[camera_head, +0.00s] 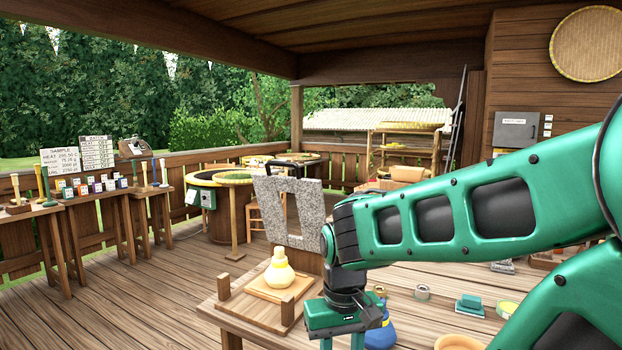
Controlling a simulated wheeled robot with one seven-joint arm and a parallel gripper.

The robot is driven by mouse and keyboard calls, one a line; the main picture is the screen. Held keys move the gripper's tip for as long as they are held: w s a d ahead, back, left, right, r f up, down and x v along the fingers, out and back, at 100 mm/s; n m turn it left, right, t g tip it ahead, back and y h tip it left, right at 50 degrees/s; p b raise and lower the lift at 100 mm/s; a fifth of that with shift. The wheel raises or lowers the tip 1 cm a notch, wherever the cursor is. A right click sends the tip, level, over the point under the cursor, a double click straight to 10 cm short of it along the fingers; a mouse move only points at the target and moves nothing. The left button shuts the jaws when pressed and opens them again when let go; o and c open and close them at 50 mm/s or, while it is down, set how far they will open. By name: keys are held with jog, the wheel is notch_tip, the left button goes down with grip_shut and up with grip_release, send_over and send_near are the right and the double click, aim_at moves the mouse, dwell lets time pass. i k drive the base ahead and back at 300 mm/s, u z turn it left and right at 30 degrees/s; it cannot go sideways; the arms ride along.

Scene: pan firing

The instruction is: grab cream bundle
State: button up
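The cream bundle (279,268) is a rounded, pale yellow shape with a narrower knobbed top. It sits upright on a square wooden board (262,292) on the low wooden table in front of me. My gripper (343,322) points down to the right of the bundle and nearer to me, apart from it. Its lower end is cut off by the bottom edge of the picture, so its fingertips are hidden.
Short wooden posts (223,287) stand at the board's edges. A grey speckled stone frame (290,212) stands behind the bundle. The floor at left is clear.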

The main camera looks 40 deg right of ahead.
aim_at(279, 275)
jog(key=z, duration=0.85)
